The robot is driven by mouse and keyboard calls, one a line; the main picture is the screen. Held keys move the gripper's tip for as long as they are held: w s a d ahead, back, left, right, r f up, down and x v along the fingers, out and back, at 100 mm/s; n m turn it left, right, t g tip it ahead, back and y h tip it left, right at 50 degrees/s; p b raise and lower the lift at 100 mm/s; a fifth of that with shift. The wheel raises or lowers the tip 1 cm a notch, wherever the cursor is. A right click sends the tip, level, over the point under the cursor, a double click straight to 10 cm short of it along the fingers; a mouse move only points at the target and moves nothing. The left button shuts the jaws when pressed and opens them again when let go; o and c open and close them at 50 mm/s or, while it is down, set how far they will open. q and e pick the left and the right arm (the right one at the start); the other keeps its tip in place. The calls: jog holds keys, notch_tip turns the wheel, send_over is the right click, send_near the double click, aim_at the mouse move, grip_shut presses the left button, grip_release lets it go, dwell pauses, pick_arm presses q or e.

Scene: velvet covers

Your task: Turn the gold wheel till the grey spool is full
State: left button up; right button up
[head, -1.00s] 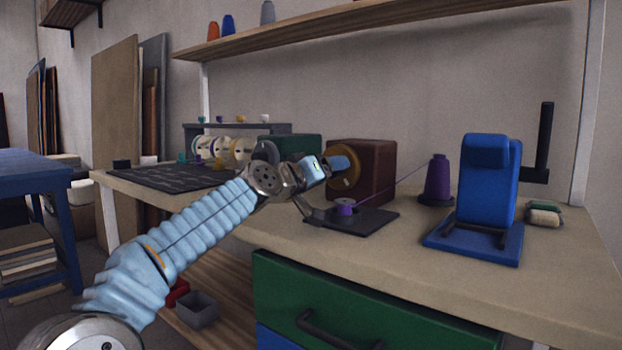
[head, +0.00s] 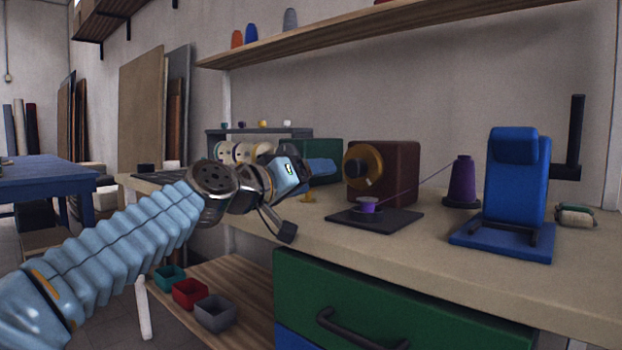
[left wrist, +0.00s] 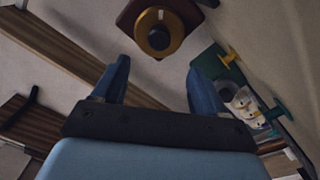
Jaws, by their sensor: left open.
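The gold wheel (head: 375,160) stands on the left face of a brown box (head: 402,168) on the workbench. It also shows in the left wrist view (left wrist: 176,30), with a dark hub, just beyond the fingertips. The spool (head: 368,208) sits on a dark plate (head: 395,221) in front of the wheel; purple thread covers its middle and a pale rim shows on top. A purple thread runs to it from the purple cone (head: 463,182). My left gripper (head: 330,168) is open and empty, left of the wheel and apart from it; both blue fingers show in the left wrist view (left wrist: 159,66). My right gripper is out of view.
A blue padded stand (head: 513,185) is at the right of the bench. A green box (head: 322,150) and a rack of pale spools (head: 240,151) stand behind my arm. Small bins (head: 214,312) sit on the lower shelf. The front bench strip is clear.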

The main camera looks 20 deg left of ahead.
aim_at(350, 170)
pick_arm(q)
jog(key=n+p, duration=0.3)
jog(key=n, duration=0.3)
jog(key=n+p, duration=0.4)
jog(key=n, duration=0.3)
jog(key=r+n+p, duration=0.1)
jog(key=n+p, duration=0.2)
jog(key=n, duration=0.3)
jog(key=shift+a+p, duration=0.1)
jog(key=shift+p, duration=0.3)
jog(key=shift+f+n, duration=0.25)
jog(key=shift+n, duration=0.55)
jog(key=shift+w+f, duration=0.15)
jog(key=shift+w, duration=0.15)
jog(key=p+x, duration=0.1)
jog(key=x, duration=1.2)
jog(key=shift+p, duration=0.4)
